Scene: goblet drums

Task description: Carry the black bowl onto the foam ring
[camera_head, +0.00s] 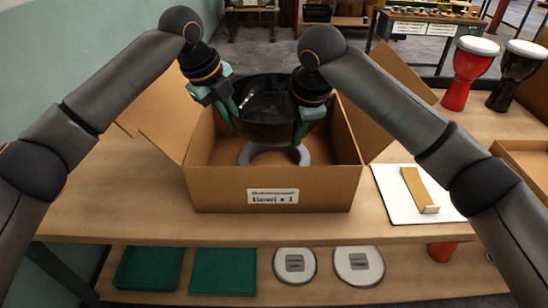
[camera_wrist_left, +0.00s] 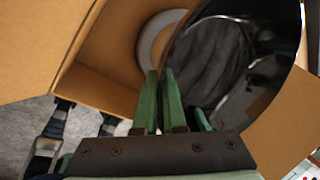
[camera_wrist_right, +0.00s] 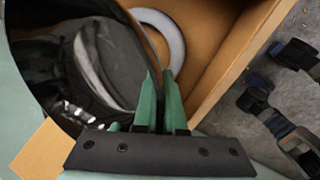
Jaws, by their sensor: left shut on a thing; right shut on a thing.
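The black bowl (camera_head: 266,112) is held above the open cardboard box, between my two grippers. My left gripper (camera_head: 232,112) is shut on the bowl's left rim; in the left wrist view the bowl (camera_wrist_left: 215,62) has its wall between the green fingers (camera_wrist_left: 162,95). My right gripper (camera_head: 303,118) is shut on the right rim; the bowl (camera_wrist_right: 100,62) and the fingers (camera_wrist_right: 160,95) also show in the right wrist view. The grey foam ring (camera_head: 304,155) lies inside the box, below the bowl and apart from it. The bowl hides the ring's far part.
The cardboard box (camera_head: 215,194) has its flaps open and a label on its front. A white board with a cardboard strip (camera_head: 416,190) lies right of it. Red (camera_head: 467,75) and black (camera_head: 514,78) goblet drums stand at the back right. Green trays (camera_head: 222,270) sit on the lower shelf.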

